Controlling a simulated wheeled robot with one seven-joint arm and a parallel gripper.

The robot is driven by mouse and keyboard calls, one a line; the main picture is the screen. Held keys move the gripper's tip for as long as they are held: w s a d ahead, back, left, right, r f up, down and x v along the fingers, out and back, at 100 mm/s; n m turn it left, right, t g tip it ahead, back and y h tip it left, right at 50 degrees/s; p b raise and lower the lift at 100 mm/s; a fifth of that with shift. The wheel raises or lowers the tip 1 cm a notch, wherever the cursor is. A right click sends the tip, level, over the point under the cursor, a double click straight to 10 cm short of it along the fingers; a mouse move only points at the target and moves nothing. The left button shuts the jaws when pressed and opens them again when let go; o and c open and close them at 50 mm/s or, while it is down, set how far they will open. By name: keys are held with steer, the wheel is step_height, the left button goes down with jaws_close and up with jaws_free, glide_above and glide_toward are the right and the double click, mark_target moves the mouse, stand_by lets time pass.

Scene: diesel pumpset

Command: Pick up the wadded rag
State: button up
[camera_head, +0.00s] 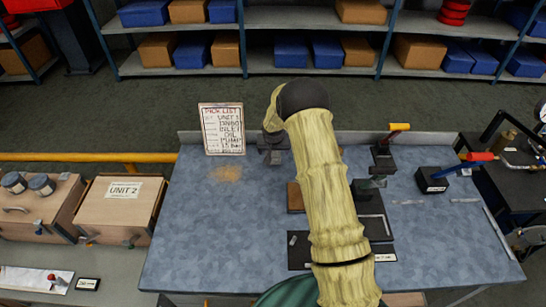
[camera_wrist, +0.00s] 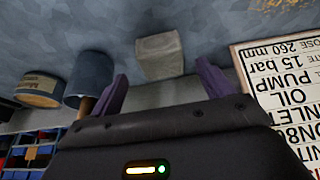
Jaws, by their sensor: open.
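In the wrist view, a small grey-beige lump (camera_wrist: 160,56) with a blocky outline lies on the blue-grey bench top. It is the only thing there that could be the wadded rag; I cannot make out folds. My gripper (camera_wrist: 166,88) is open, its two purple fingers apart with nothing between them. The lump appears just beyond the fingertips, in line with the gap, and looks apart from both. In the head view my own arm reaches over the bench and hides most of this spot.
A pick-list board (camera_head: 222,129) stands close by on the left of the bench (camera_head: 200,230); it fills the right of the wrist view. A dark blue cylinder (camera_wrist: 90,78) and a round labelled tin (camera_wrist: 38,90) stand near the left finger. A low ledge runs along the back.

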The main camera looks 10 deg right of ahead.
mark_target(273, 154)
steer(key=shift+p+x, duration=0.8)
steer(key=shift+x, duration=1.55)
steer(key=shift+a, duration=0.15)
steer(key=shift+c, duration=0.2)
steer(key=c, duration=1)
